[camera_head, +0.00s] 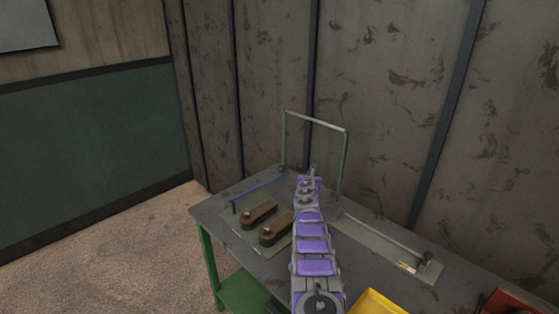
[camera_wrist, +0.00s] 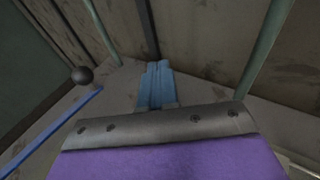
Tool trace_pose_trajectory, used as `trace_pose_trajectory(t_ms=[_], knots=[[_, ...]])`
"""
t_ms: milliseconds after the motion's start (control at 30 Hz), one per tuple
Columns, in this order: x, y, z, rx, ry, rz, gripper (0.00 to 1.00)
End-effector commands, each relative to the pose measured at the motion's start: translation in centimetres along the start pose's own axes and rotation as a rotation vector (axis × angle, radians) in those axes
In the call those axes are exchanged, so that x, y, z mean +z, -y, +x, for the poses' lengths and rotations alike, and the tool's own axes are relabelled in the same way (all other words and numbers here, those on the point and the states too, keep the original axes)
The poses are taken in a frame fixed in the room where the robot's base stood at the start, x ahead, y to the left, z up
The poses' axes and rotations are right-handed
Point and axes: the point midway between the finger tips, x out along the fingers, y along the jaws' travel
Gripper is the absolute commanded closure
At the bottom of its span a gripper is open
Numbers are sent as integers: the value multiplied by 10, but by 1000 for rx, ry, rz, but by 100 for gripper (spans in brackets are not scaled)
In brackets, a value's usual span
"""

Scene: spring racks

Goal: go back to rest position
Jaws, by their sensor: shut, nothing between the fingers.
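My purple and grey arm reaches out over the grey table (camera_head: 212,213) in the head view. My gripper (camera_head: 313,171) is at its far end, in front of the upright metal frame (camera_head: 345,165). In the wrist view my gripper (camera_wrist: 158,66) shows as blue fingers close together, shut with nothing between them. The frame's two posts stand on either side of the fingers there, and one post (camera_wrist: 265,45) is at the right. My gripper appears apart from the frame and holds nothing.
Two brown wooden blocks (camera_head: 259,214) lie on a plate left of my arm. A blue rod (camera_head: 257,189) is behind them; its dark ball end (camera_wrist: 81,75) shows in the wrist view. Right are a rail fixture (camera_head: 385,238), a yellow bin (camera_head: 377,303) and a red bin (camera_head: 511,303). Walls stand behind.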

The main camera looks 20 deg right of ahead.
Motion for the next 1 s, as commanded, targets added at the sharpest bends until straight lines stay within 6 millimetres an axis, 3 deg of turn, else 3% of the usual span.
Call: trace_pose_trajectory(t_ms=[233,467,700,1000], knots=[[8,1,-2,-8,-1,33,100],[53,-10,-24,-63,-28,278,100],[97,-20,-70,-150,-88,602,100],[126,-25,-149,-297,-182,967,100]])
